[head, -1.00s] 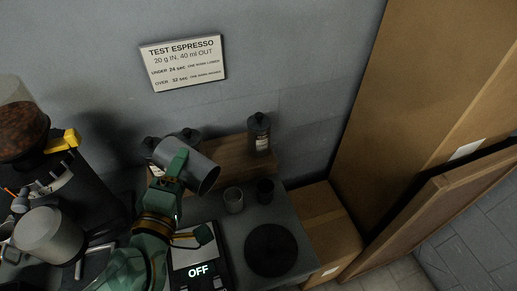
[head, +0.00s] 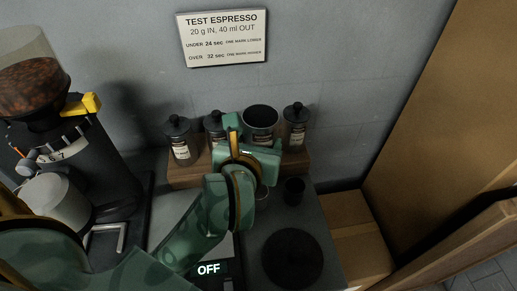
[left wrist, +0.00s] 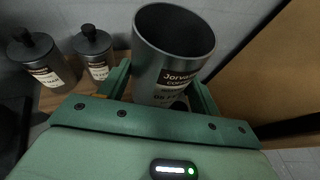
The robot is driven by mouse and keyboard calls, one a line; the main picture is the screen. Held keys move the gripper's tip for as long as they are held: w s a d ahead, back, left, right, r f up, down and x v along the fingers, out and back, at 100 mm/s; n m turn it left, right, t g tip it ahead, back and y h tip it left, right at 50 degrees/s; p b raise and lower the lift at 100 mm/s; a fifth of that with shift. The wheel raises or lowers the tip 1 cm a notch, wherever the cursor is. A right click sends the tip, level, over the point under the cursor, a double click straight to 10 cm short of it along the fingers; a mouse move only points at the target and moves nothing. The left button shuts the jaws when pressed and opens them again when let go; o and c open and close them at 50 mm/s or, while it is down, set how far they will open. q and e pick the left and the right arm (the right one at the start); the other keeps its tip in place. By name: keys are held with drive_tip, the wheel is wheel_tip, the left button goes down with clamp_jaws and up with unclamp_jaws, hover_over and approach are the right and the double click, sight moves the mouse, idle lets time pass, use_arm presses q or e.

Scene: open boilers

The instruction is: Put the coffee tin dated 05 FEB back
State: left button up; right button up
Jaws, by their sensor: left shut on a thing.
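My left gripper (head: 255,140) is shut on an open, lidless dark grey coffee tin (head: 260,117). My right gripper is not in view.
Another lidded tin (head: 181,142) stands at the shelf's left end. In front are a dark cup (head: 294,190), a round black mat (head: 291,258) and a scale reading OFF (head: 208,268). A grinder (head: 60,150) is left; a cardboard box (head: 352,235) is right.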

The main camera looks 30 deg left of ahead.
use_arm(q)
drive_tip(key=w+a+f+b, duration=0.2)
drive_tip(key=w+f, duration=0.1)
drive_tip(key=w, duration=0.1)
drive_tip(key=w+a+f+b, duration=0.2)
drive_tip(key=w+f, duration=0.1)
drive_tip(key=w+a+f+b, duration=0.1)
drive_tip(key=w+a+f, duration=0.1)
drive_tip(key=w+f, duration=0.1)
drive_tip(key=shift+b+x, duration=0.4)
drive_tip(key=shift+x, duration=0.5)
drive_tip(key=f, duration=0.1)
drive_tip(key=f+b, duration=0.2)
drive_tip(key=shift+w+a+f, duration=0.15)
drive_tip(key=shift+a+f, duration=0.1)
drive_tip(key=shift+a, duration=0.05)
drive_tip(key=shift+r, duration=0.15)
drive_tip(key=o, duration=1.2)
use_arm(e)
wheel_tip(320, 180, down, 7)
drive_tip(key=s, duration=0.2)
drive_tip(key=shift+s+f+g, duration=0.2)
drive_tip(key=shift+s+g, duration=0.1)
